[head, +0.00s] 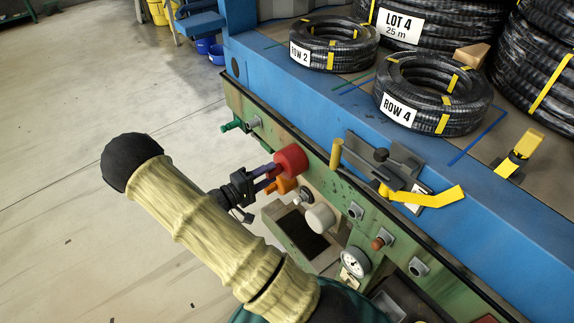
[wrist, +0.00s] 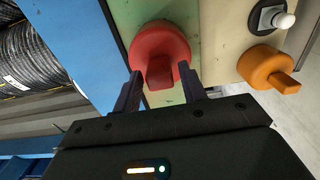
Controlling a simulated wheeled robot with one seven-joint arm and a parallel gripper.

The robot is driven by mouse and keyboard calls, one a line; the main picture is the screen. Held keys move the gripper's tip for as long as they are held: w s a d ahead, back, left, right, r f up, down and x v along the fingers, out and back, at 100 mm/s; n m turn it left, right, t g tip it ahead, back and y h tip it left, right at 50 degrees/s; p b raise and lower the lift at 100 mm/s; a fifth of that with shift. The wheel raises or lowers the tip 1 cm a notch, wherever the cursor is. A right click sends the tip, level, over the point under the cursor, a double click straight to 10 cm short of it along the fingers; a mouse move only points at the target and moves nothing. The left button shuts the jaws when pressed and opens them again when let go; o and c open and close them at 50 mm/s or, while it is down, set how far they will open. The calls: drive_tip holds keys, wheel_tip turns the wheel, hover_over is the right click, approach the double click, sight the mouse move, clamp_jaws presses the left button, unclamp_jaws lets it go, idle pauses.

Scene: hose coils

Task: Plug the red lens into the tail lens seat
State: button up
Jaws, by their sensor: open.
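The red lens (head: 291,160) is a round red cap against the green panel in the head view. In the wrist view the red lens (wrist: 160,42) shows its face and a short grip tab pointing at my gripper. My gripper (head: 267,178) is right at the lens. In the wrist view my gripper's fingers (wrist: 160,84) are apart, one on each side of the tab, with gaps visible. The tail lens seat is not seen as a bare seat; the lens covers the panel behind it, and I cannot tell how deep it sits.
An orange lens (head: 281,187) is close beside; it also shows in the wrist view (wrist: 268,68). A white knob-like cap (head: 320,218), a gauge (head: 354,262) and a yellow lever (head: 425,197) are to the right. Hose coils (head: 433,92) lie on the blue bench. Open floor is left.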

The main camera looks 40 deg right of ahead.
idle(0.8)
clamp_jaws()
